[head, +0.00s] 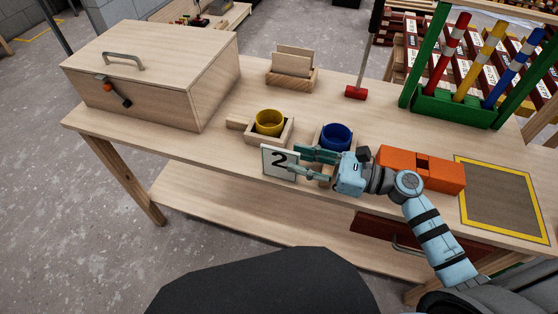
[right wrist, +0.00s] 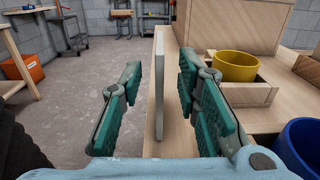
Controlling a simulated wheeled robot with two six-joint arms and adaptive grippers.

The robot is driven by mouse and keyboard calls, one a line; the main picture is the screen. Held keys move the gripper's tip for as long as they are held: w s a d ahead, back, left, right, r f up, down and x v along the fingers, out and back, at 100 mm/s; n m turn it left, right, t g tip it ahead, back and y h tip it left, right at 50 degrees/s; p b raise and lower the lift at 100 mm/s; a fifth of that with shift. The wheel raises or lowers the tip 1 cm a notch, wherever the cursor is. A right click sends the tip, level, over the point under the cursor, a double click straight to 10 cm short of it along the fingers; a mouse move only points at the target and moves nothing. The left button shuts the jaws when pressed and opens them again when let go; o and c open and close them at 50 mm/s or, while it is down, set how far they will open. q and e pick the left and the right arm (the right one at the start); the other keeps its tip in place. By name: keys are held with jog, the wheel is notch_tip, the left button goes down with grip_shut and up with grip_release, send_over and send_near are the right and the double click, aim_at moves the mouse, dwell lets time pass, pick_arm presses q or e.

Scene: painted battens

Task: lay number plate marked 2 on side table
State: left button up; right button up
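The white number plate marked 2 (head: 279,162) is upright near the front edge of the wooden workbench (head: 215,140). In the right wrist view the plate (right wrist: 161,85) is seen edge-on between the fingers. My right gripper (head: 312,164) is open around it, with a gap on each side in the right wrist view (right wrist: 162,112). What supports the plate's lower edge is hard to make out. My left gripper is not in view. A low wooden table (head: 232,14) stands behind the bench; I cannot tell whether it is the side table.
Close by are a yellow cup (head: 268,122) in a wooden tray, a blue cup (head: 337,136) and orange blocks (head: 440,174). A lidded wooden box (head: 150,75) is at left, a green rack (head: 455,108) at right. A yellow-bordered mat (head: 505,195) is bare.

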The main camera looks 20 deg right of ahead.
aim_at(280, 177)
jog(key=p+x, duration=0.1)
jog(key=x, duration=0.3)
jog(key=shift+w+a+r, duration=0.1)
jog(key=shift+w+a, duration=0.05)
jog(key=shift+a, duration=0.05)
jog(key=shift+w+a, duration=0.15)
jog(key=shift+a, duration=0.3)
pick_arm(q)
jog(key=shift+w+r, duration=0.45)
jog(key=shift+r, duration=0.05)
pick_arm(e)
jog(key=shift+d, duration=0.1)
grip_shut()
pick_arm(q)
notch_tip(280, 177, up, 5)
jog(key=p, duration=0.5)
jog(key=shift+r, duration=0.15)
pick_arm(e)
notch_tip(280, 177, up, 20)
